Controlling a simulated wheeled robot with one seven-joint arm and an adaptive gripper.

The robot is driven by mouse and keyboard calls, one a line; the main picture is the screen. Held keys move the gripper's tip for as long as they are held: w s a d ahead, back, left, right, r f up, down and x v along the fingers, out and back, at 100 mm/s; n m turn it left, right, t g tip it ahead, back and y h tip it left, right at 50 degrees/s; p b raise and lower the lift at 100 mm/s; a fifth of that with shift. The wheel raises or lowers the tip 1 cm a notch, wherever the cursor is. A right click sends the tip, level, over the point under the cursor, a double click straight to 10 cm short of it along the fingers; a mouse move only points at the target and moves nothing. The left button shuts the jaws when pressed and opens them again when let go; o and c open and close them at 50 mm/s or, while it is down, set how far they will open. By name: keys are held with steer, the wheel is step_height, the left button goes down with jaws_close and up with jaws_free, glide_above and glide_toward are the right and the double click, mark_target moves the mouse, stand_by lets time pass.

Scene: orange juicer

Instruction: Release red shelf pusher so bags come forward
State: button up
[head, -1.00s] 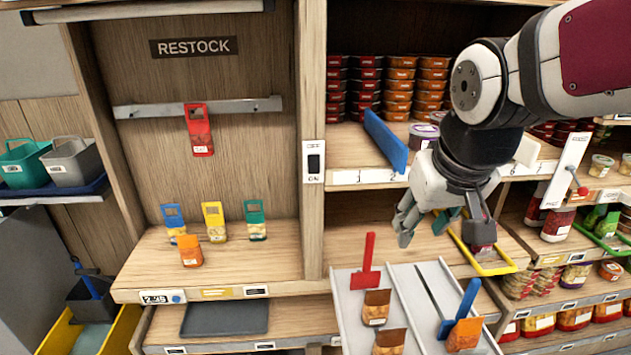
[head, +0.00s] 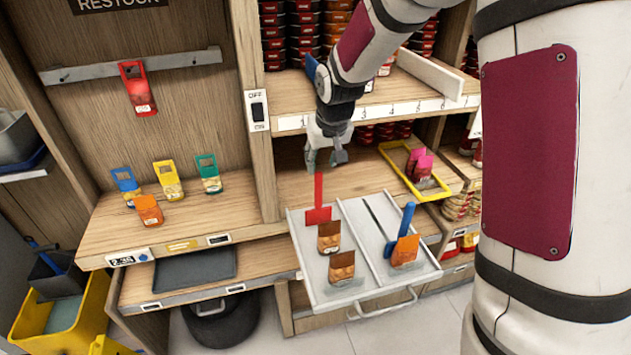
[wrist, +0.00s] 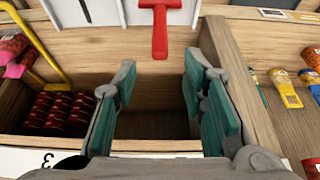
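The red shelf pusher (head: 319,203) stands at the back of the left lane of a pulled-out white tray (head: 304,244). Two brown-topped bags (head: 329,237) (head: 341,268) stand in that lane in front of it. A blue pusher (head: 401,228) and an orange bag (head: 405,251) are in the right lane. My gripper (head: 325,164) is above and behind the red pusher, apart from it. In the wrist view my gripper (wrist: 163,110) has its teal-padded fingers spread with nothing between them. The red pusher (wrist: 160,30) shows beyond the fingertips.
A yellow frame (head: 415,172) with pink bags stands right of my gripper. A wooden post with a switch (head: 257,110) is on the left. Several small bags (head: 168,180) stand on the left shelf. A shelf with stacked tubs is above.

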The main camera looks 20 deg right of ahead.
mark_target(317, 184)
steer(key=x, duration=1.2)
steer(key=shift+s+p, duration=0.1)
steer(key=shift+p, duration=0.2)
jaws_close()
steer(key=shift+s, duration=0.1)
